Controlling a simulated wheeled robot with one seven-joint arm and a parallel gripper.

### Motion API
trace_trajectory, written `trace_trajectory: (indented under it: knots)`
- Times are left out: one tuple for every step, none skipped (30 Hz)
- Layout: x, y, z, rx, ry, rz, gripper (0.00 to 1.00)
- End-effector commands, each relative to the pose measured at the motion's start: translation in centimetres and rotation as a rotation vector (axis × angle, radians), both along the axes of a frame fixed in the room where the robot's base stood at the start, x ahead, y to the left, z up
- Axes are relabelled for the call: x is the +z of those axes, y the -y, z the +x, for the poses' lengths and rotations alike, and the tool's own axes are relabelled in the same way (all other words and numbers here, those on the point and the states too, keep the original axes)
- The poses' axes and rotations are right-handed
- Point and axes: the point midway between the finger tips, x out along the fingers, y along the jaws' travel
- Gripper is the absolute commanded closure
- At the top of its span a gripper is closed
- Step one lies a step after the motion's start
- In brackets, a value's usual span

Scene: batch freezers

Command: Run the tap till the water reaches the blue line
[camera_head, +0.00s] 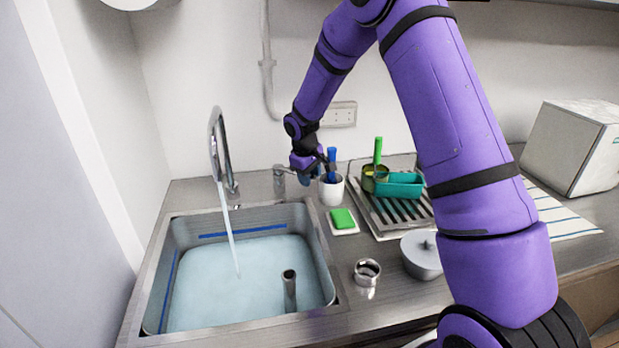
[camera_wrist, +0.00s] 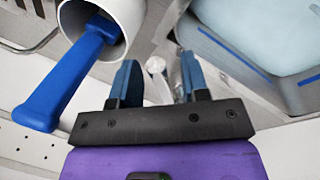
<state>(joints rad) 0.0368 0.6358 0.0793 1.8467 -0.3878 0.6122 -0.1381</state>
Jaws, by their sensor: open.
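The tap's curved spout (camera_head: 217,145) stands behind the sink (camera_head: 335,297), and a thin stream of water (camera_head: 231,230) falls from it. Pale blue water (camera_head: 225,290) fills much of the basin. The blue line (camera_head: 243,231) runs along the back and left walls; the water surface looks slightly below it at the back. The tap lever post (camera_head: 280,182) stands at the sink's back right. My gripper (camera_head: 308,174) is just right of it. In the wrist view my gripper (camera_wrist: 157,74) is open, with the metal lever (camera_wrist: 157,68) showing between its fingers; contact cannot be told.
A white cup (camera_head: 331,190) with a blue-handled brush (camera_head: 332,160) stands close beside my gripper. A standpipe (camera_head: 289,292) rises in the sink.

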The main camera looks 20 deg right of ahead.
Motion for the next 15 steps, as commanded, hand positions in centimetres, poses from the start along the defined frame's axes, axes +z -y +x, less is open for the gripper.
trace_trajectory:
  knots:
    - [-0.29, 0.07, 0.01, 0.0, -0.001, 0.0, 0.58]
    - [-0.4, 0.08, 0.03, 0.0, 0.0, 0.0, 0.58]
    - [-0.51, 0.1, 0.04, 0.0, 0.0, 0.0, 0.58]
    - [-0.56, 0.11, 0.05, 0.0, 0.0, 0.0, 0.58]
    - [-0.6, 0.11, 0.06, 0.0, 0.001, 0.0, 0.58]
    - [-0.63, 0.12, 0.06, 0.0, 0.001, 0.0, 0.58]
    - [-0.63, 0.12, 0.06, 0.0, 0.001, 0.0, 0.58]
    - [-0.63, 0.12, 0.06, 0.0, 0.001, 0.0, 0.58]
    - [-0.62, 0.12, 0.06, 0.0, 0.001, 0.0, 0.58]
    - [-0.62, 0.12, 0.06, 0.0, 0.001, 0.0, 0.58]
    - [-0.62, 0.12, 0.06, 0.0, 0.001, 0.0, 0.58]
    - [-0.61, 0.11, 0.07, 0.0, 0.001, 0.0, 0.63]
    - [-0.61, 0.11, 0.07, 0.0, 0.001, 0.0, 0.7]
    - [-0.61, 0.11, 0.07, 0.0, 0.001, 0.0, 0.77]
    - [-0.6, 0.11, 0.07, 0.0, 0.001, 0.0, 0.86]
